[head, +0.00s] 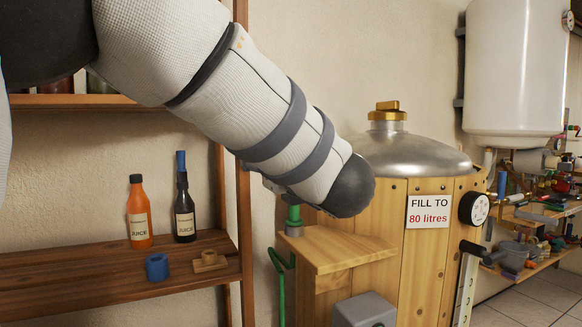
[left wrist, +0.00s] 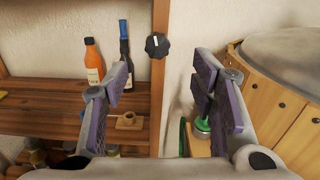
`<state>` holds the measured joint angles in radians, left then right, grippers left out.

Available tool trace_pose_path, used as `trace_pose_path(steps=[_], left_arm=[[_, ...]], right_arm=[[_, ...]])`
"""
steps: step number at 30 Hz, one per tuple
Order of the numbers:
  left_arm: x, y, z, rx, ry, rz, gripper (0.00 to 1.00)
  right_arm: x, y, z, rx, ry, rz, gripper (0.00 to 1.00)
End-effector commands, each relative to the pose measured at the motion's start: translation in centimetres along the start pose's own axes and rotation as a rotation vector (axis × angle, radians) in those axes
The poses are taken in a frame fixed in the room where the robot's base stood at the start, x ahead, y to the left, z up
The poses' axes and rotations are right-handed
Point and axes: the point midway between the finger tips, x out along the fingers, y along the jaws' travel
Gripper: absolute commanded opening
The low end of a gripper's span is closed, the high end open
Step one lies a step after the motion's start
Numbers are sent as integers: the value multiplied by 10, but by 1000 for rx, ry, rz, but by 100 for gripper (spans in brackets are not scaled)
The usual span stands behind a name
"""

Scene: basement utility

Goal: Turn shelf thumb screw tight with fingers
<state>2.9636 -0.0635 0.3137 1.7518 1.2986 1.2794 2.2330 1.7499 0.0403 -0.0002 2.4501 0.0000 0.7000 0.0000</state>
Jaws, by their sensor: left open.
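The thumb screw (left wrist: 156,45) is a black lobed knob with a white mark, on the wooden shelf upright in the left wrist view. In the head view my arm hides it. My left gripper (left wrist: 168,85) is open, with its two purple-padded fingers wide apart and nothing between them. The knob shows beyond the fingertips, between them and a little left of middle, apart from both. The wooden shelf (head: 115,275) stands at left in the head view, with its upright (head: 246,240) partly behind my arm. My right gripper is not in view.
An orange juice bottle (head: 138,214), a dark bottle (head: 184,212), a blue ring (head: 157,267) and a small wooden piece (head: 209,262) stand on the shelf. A wood-clad tank (head: 425,260) with a metal dome and a side ledge (head: 335,252) stands close on the right.

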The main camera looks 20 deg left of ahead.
Motion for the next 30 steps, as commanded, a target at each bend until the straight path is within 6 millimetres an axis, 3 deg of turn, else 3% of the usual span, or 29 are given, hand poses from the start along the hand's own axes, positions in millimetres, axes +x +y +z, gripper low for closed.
trace_pose_path(steps=[6,13,18,25,26,30], left_arm=[[51,-1,-9,8,7,3,52],[101,0,-4,6,4,0,52],[116,0,-4,7,3,-2,52],[118,0,-3,8,2,-2,52],[117,0,-3,8,2,-2,50],[117,0,-3,8,2,-2,18]], right_arm=[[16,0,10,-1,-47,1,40],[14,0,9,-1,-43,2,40],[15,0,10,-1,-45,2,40],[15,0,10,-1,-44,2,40],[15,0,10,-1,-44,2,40],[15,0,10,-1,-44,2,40]])
